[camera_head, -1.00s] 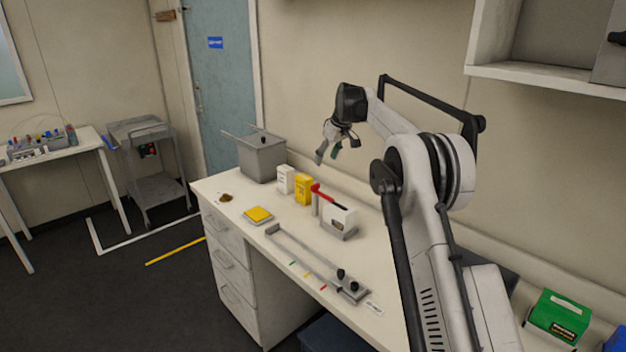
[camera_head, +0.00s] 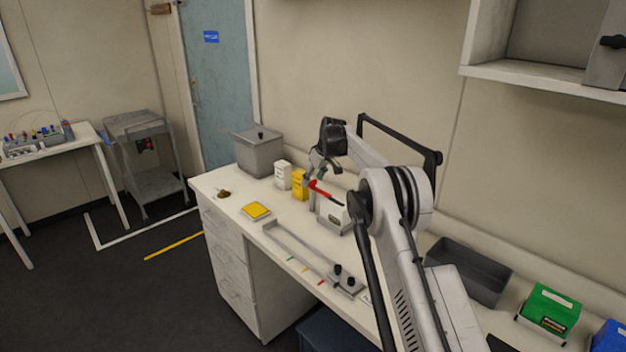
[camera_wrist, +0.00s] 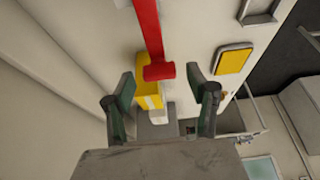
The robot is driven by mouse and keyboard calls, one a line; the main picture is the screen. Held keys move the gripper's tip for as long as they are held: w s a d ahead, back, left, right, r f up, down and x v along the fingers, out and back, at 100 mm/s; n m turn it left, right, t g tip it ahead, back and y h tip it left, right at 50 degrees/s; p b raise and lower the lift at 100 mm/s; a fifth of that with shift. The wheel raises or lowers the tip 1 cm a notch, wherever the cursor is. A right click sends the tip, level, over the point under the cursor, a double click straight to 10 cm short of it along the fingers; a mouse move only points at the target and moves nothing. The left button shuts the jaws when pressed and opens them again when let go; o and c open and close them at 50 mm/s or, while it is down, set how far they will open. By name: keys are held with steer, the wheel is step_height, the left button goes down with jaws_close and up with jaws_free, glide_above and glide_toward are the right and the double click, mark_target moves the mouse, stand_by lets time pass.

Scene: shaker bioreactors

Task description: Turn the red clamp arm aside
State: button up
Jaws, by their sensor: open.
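The red clamp arm (camera_head: 322,190) sticks out to the left from a small white and grey block (camera_head: 335,214) on the bench. In the wrist view the red clamp arm (camera_wrist: 148,30) comes down from the top edge and ends in a short crosspiece between the fingertips. My gripper (camera_head: 318,172) is close above the arm's free end, with its fingers spread. In the wrist view my gripper (camera_wrist: 161,76) shows a gap on both sides of the crosspiece. Whether the fingers are level with the arm is unclear.
A yellow box (camera_head: 300,184) and a white box (camera_head: 283,175) stand just left of the clamp, near a grey bin (camera_head: 259,155). A metal rail fixture (camera_head: 300,250) and a yellow pad (camera_head: 256,210) lie in front. A grey tray (camera_head: 470,270) is at right.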

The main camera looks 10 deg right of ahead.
steer(key=shift+w+a+f, duration=0.1)
steer(key=shift+f, duration=0.2)
steer(key=shift+c, duration=0.3)
jaws_close()
